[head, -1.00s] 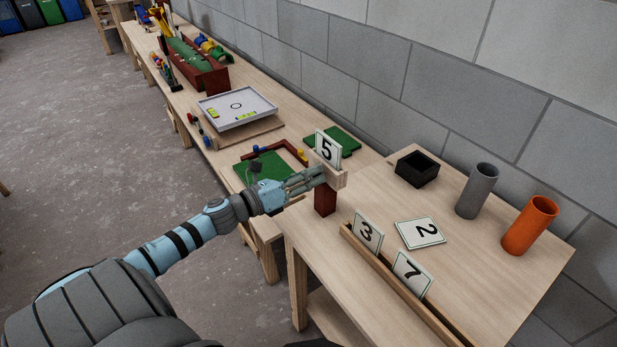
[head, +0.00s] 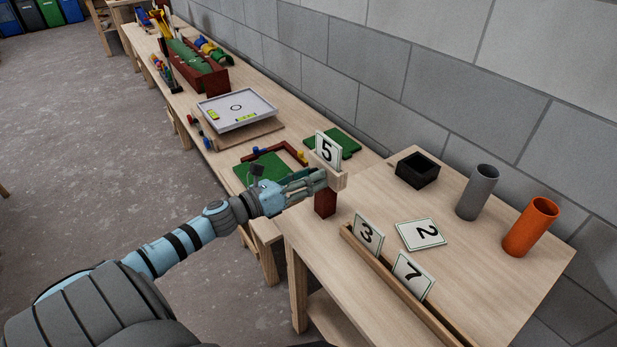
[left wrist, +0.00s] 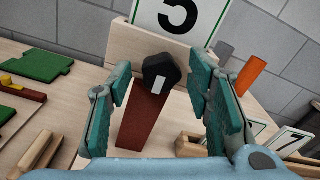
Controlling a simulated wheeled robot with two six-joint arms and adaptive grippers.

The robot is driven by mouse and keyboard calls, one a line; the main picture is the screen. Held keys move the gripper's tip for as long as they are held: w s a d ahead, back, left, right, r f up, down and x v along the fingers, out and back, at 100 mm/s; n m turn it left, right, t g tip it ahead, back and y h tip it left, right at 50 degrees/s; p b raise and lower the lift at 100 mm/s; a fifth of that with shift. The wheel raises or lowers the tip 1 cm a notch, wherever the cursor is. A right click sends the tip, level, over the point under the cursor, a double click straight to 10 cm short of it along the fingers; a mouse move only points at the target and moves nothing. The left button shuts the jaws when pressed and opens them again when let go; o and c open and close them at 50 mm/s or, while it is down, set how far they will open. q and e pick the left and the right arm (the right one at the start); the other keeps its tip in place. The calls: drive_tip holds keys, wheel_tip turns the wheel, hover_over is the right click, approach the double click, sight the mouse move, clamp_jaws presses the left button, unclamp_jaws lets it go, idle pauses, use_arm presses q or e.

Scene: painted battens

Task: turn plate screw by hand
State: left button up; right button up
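The plate with the number 5 (head: 327,149) stands upright in a pale wooden block (head: 341,180) on a dark red post (head: 325,203). In the left wrist view a black knob-headed screw (left wrist: 161,71) with a white mark sits on the face of the block, below the plate (left wrist: 180,14). My left gripper (head: 322,181) is in front of the block. In the left wrist view its teal fingers stand apart on both sides of the knob, with gaps, so it is open and empty. In the head view the knob is hidden behind the fingers. My right gripper is not in view.
Plates 3 (head: 367,234) and 7 (head: 411,275) stand in a wooden rail (head: 387,277); plate 2 (head: 421,234) lies flat. A black box (head: 417,170), grey tube (head: 477,192) and orange tube (head: 531,227) stand behind. Green boards (head: 268,167) lie to the left.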

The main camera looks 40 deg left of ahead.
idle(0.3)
use_arm(q)
drive_tip(key=v, duration=1.2)
